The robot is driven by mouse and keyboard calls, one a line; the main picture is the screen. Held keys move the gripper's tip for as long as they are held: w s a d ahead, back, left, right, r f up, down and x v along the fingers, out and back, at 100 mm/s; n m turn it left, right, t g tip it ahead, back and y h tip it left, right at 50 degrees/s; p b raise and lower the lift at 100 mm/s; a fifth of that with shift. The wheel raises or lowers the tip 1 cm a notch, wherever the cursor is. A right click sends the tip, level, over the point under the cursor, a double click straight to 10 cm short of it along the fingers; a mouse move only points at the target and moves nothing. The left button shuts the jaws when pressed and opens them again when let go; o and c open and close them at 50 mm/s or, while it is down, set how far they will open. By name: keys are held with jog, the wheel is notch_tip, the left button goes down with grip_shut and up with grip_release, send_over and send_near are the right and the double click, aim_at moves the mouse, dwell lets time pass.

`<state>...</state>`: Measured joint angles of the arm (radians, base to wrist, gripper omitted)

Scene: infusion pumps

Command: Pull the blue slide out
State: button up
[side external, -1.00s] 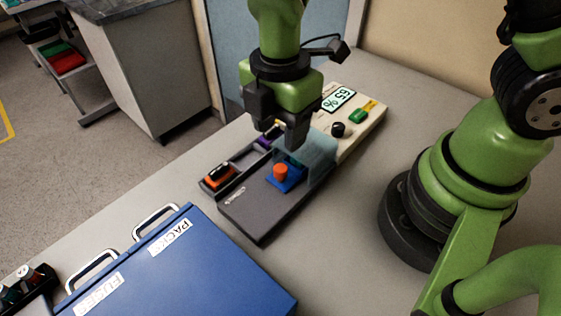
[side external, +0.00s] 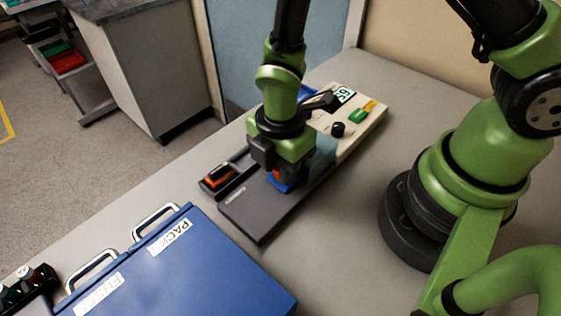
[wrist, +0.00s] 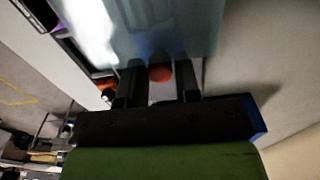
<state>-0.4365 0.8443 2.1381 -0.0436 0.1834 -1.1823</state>
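The blue slide (side external: 284,186) sits on the dark bed of the pump (side external: 262,217), just in front of a translucent bluish cover (side external: 323,155). Its orange-red knob (side external: 277,172) is partly hidden by my gripper. My gripper (side external: 274,176) points down over the slide. In the wrist view the orange knob (wrist: 160,73) lies between the two dark fingers of my gripper (wrist: 160,85). Gaps show on both sides of the knob, so the fingers are open around it. The translucent cover (wrist: 140,35) fills the top of the wrist view.
An orange and black piece (side external: 219,176) lies in the side channel of the pump. A black knob (side external: 338,129), a green piece (side external: 358,116) and a display (side external: 346,95) are on the cream end. A blue case (side external: 175,270) stands at the front left.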

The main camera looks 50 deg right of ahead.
grip_shut()
jog(key=a, duration=0.7)
jog(key=shift+a, duration=0.4)
jog(key=shift+o, duration=2.4)
grip_release()
notch_tip(320, 180, up, 10)
